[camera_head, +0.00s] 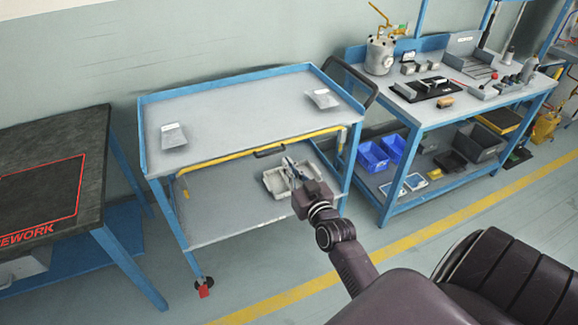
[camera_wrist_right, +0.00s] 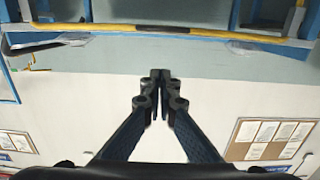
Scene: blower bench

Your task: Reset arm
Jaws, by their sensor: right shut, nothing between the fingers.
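My right gripper (camera_head: 289,163) reaches up from the lower right in the head view, in front of the blue-framed cart (camera_head: 237,108). Its fingers are together and empty. In the right wrist view the gripper (camera_wrist_right: 160,76) shows its two fingertips touching, with nothing between them. In the head view it overlaps a pale tray (camera_head: 274,182) on the cart's lower shelf; I cannot tell how far apart they are. My left gripper is in neither view.
Two small grey items, one left (camera_head: 173,136) and one right (camera_head: 322,98), lie on the cart top. A dark bench (camera_head: 92,130) stands left. A workbench (camera_head: 455,118) with tools and blue bins (camera_head: 373,157) stands right. Floor in front is clear.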

